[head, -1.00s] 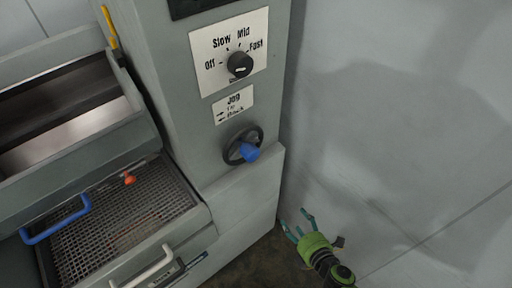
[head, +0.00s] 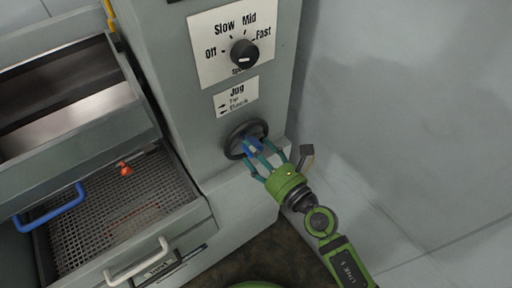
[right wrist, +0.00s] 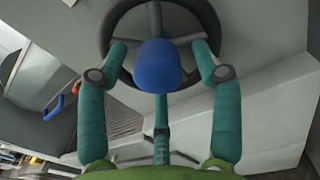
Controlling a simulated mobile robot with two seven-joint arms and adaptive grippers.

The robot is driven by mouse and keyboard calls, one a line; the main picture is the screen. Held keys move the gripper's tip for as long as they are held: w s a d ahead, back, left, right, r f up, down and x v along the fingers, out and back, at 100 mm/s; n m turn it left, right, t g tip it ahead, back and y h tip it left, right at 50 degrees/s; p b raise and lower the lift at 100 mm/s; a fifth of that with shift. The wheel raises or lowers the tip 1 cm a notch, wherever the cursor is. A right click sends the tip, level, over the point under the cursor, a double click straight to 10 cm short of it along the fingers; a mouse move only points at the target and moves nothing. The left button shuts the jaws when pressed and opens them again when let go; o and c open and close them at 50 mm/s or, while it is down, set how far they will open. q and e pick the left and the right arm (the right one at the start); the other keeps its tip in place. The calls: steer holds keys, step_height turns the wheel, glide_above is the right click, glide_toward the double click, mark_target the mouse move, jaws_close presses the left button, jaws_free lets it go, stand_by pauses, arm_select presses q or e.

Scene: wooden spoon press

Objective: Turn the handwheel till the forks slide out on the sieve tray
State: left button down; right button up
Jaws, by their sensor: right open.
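The handwheel (head: 236,141) is a dark ring with a blue knob (head: 252,147), on the front of the grey press column below the Jog label. My right gripper (head: 260,157) is at the wheel, its teal fingers open around the blue knob. In the right wrist view the knob (right wrist: 157,66) sits between the spread fingers, and the wheel rim (right wrist: 112,28) is behind it. Whether a finger touches the wheel is unclear. The sieve tray (head: 110,215) is a mesh tray at the lower left. I see no forks on it. My left gripper is not in view.
A speed dial (head: 244,53) marked Off, Slow, Mid, Fast is above the wheel. A blue handle (head: 52,212), an orange knob (head: 126,169) and a white handle (head: 138,264) are around the tray. A plain grey wall (head: 400,110) stands to the right.

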steer(key=shift+w+a, duration=0.15)
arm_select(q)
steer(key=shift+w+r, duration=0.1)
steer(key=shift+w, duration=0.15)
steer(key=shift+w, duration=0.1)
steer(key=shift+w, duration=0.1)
arm_select(e)
steer(key=c, duration=1.1)
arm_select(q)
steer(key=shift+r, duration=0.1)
arm_select(e)
steer(key=shift+m, duration=0.3)
